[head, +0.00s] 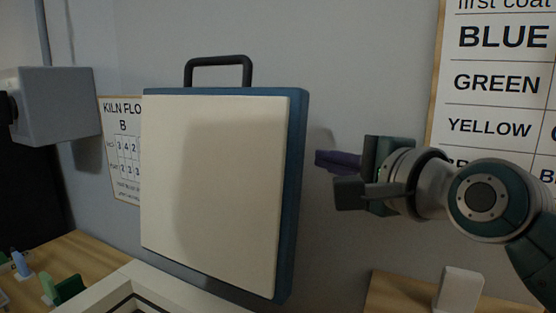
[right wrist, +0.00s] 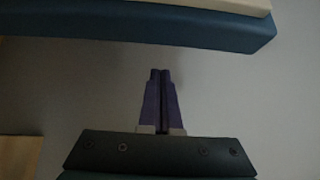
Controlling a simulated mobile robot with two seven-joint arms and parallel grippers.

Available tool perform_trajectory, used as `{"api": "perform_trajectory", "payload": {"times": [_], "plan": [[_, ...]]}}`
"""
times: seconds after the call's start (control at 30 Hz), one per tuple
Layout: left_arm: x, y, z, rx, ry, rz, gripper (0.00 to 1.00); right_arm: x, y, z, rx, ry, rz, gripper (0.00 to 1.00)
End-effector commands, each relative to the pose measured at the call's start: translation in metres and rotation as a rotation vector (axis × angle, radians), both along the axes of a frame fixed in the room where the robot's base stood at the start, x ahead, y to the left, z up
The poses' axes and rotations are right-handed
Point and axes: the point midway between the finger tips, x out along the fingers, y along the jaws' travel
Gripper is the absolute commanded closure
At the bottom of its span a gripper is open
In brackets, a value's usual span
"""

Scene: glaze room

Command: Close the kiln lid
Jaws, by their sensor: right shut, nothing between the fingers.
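The kiln lid (head: 215,180) stands raised, nearly upright, in the head view, with a cream inner face, a blue edge and a dark handle (head: 218,62) on top. Part of the kiln's pale rim (head: 165,288) shows below it. My right gripper (head: 322,161) is just right of the lid's blue edge, apart from it, with its purple fingers pointing left. In the right wrist view its fingers (right wrist: 161,75) are together and empty, and the lid's blue edge (right wrist: 150,27) crosses the top, beyond the fingertips. My left gripper is not in view.
A grey box (head: 55,103) is on the left wall. A kiln floor chart (head: 122,165) hangs behind the lid, and a colour chart (head: 500,85) hangs at right. Small green and blue items stand on the wooden surface (head: 75,250) at lower left. A white block (head: 459,290) stands at lower right.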

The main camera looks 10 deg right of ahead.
Motion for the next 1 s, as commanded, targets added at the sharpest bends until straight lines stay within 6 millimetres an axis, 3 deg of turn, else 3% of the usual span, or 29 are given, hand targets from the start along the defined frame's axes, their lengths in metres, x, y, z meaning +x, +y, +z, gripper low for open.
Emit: {"api": "perform_trajectory", "payload": {"times": [0.07,0.2,0.4,1.0], "plan": [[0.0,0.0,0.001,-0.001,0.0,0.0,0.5,0.009,0.003,0.0,-0.001,0.0,0.0,1.0],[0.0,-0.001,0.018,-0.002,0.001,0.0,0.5,-0.011,0.015,0.007,0.001,0.002,0.001,1.0],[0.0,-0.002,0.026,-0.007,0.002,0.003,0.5,-0.023,0.024,0.007,0.0,0.001,0.001,1.0],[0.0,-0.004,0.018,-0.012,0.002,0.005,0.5,-0.023,0.024,0.006,-0.019,-0.025,0.0,1.0]]}}
